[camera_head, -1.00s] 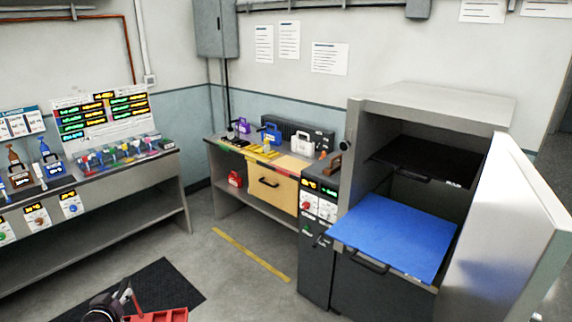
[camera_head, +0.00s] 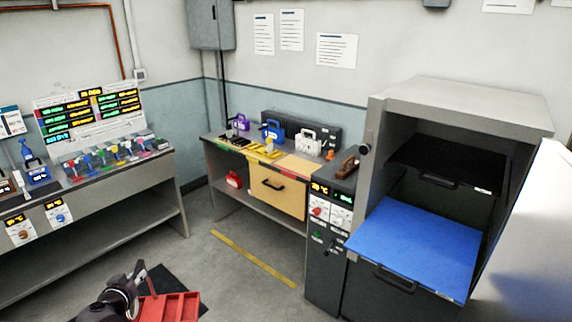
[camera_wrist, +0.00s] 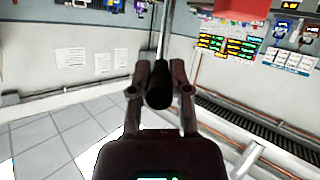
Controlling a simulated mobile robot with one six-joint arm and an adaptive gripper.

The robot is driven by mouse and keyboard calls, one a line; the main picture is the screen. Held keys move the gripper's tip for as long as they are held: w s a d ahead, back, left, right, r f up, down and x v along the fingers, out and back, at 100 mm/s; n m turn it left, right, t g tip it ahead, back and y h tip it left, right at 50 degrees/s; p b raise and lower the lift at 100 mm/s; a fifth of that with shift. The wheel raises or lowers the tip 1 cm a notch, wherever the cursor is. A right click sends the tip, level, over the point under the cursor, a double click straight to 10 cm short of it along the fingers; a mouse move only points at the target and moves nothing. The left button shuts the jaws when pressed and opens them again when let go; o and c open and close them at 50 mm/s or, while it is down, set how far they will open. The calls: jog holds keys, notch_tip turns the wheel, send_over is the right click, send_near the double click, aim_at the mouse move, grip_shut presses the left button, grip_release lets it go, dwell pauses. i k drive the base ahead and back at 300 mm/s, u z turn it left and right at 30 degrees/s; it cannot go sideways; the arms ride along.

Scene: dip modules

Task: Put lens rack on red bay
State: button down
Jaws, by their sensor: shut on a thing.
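A red tray with open compartments (camera_head: 168,307), which looks like the lens rack, is at the bottom of the head view, partly cut off by the frame. My gripper (camera_head: 140,278) is beside it at its upper left. In the wrist view my gripper (camera_wrist: 158,90) is shut around a dark grip on a thin upright rod, and a red part (camera_wrist: 243,8) shows at the top edge.
The middle bench (camera_head: 215,142) carries a blue case (camera_head: 272,131), a white case (camera_head: 306,140) and small items. An open cabinet with a blue shelf (camera_head: 420,240) and swung door (camera_head: 530,250) stands right. A cluttered bench (camera_head: 110,180) is left.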

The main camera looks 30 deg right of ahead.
aim_at(299, 166)
jog(key=z, duration=0.5)
jog(key=i, duration=0.8)
jog(key=z, duration=0.85)
jog(key=i, duration=0.5)
jog(key=z, duration=0.35)
